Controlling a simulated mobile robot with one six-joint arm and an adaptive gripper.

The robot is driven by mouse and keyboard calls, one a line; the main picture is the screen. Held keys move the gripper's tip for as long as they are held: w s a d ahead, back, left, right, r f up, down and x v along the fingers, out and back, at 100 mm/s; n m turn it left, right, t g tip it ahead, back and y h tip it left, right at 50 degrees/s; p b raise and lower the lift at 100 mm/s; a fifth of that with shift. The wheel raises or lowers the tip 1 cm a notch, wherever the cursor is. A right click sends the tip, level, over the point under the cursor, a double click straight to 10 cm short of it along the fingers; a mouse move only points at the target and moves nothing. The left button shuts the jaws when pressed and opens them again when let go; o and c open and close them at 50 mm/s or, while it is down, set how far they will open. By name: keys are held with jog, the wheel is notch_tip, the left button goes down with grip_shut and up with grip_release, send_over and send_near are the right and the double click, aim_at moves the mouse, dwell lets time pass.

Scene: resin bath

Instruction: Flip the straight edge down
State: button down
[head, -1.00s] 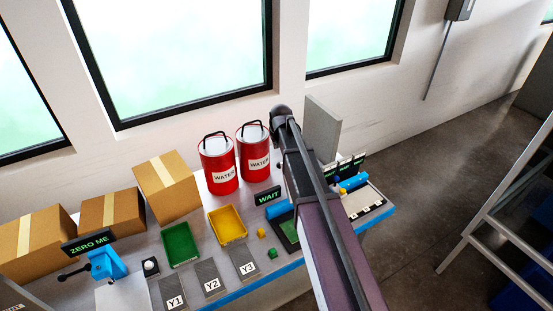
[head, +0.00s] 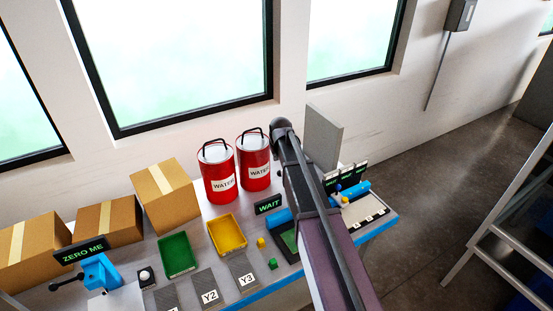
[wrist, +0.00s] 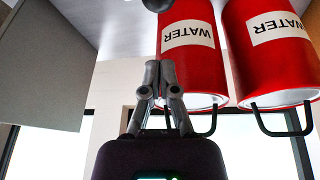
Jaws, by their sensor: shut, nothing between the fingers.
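My gripper (wrist: 157,72) shows in the wrist view with its fingers together and nothing between them. It points toward the red water cans, which appear upside down there. In the head view my own arm covers the gripper and part of the bench's right side. I cannot clearly pick out the straight edge. An upright grey panel (head: 323,137) stands at the back of the bench beside my arm. A grey panel (wrist: 42,65) also fills the left of the wrist view.
Two red water cans (head: 218,172) stand against the wall. A WAIT sign (head: 268,205), yellow tray (head: 243,241), green tray (head: 191,265) and cardboard boxes (head: 165,195) crowd the bench. Blue fixtures (head: 357,190) and small signs are at the right end.

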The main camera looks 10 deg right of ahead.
jog(key=shift+b+x, duration=2.9)
jog(key=shift+x, duration=0.5)
jog(key=shift+s+d+r+p, duration=0.1)
jog(key=shift+s+r+p, duration=0.2)
jog(key=shift+s, duration=0.35)
jog(key=shift+s+d+r+p, duration=0.1)
jog(key=shift+s+r+p, duration=0.15)
jog(key=shift+s, duration=0.4)
jog(key=shift+s+r+p, duration=0.3)
jog(key=shift+s, duration=0.3)
jog(key=shift+d, duration=0.15)
